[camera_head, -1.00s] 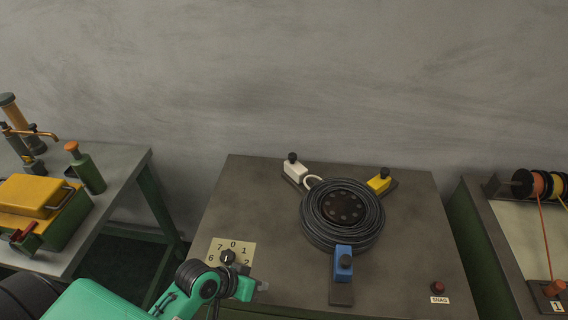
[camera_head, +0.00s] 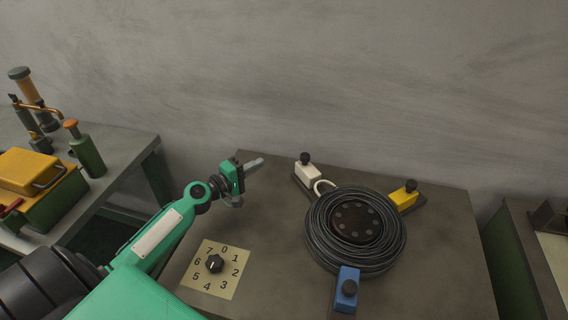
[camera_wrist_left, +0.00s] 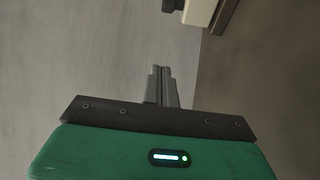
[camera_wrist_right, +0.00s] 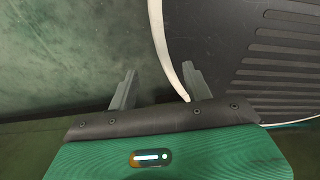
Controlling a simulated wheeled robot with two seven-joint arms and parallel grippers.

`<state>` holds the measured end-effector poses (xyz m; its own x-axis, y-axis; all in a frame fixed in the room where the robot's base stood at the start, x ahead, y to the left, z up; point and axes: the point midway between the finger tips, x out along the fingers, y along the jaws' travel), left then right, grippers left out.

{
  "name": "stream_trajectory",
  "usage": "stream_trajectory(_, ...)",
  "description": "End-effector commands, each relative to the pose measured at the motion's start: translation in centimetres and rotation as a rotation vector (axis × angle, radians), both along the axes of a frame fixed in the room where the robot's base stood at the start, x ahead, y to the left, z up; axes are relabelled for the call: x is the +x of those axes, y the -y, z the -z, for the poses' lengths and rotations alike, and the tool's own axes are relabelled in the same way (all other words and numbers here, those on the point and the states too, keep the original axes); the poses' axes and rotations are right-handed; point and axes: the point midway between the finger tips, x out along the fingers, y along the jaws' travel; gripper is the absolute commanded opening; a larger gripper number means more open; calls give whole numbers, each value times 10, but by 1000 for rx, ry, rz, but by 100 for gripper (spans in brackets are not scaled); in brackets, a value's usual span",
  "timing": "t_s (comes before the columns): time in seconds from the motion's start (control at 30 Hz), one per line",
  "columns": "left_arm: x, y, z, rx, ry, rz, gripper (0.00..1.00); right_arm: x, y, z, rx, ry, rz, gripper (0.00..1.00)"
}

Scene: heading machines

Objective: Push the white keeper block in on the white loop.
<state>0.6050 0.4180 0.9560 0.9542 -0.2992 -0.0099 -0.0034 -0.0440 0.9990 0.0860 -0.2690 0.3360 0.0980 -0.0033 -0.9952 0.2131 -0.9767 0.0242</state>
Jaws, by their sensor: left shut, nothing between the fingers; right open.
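The white keeper block (camera_head: 308,173) with a black knob sits on a dark rail at the upper left of the wire coil (camera_head: 322,232). The block looks a little apart from the coil. My left gripper (camera_head: 254,163) is shut and empty, left of the white block and apart from it. In the left wrist view its closed fingers (camera_wrist_left: 162,86) show, with part of a white block (camera_wrist_left: 203,10) on a dark rail at the top. My right gripper (camera_wrist_right: 158,88) is open and shows only in its wrist view.
A yellow block (camera_head: 404,196) and a blue block (camera_head: 347,286) sit on other rails around the coil. A numbered dial plate (camera_head: 232,285) lies front left. A side table (camera_head: 118,150) with bottles stands left. The tabletop between left gripper and coil is clear.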

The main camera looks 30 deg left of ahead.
Motion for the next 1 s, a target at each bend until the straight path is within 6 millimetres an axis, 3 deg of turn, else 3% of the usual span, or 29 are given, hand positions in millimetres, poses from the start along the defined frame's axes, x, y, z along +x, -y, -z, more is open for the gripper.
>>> stream_trajectory(0.3, 36, 12, -4, -3, 1, -1, 0, -11, -15, -14, 16, -13, 1, 51)
stream_trajectory(0.7, 95, 31, -2, -2, 0, 1, 0, -5, -8, -29, 8, -6, -1, 51)
stream_trajectory(1.0, 91, 67, 1, -1, -1, 3, 0, -4, -4, -48, 4, -5, 0, 51)
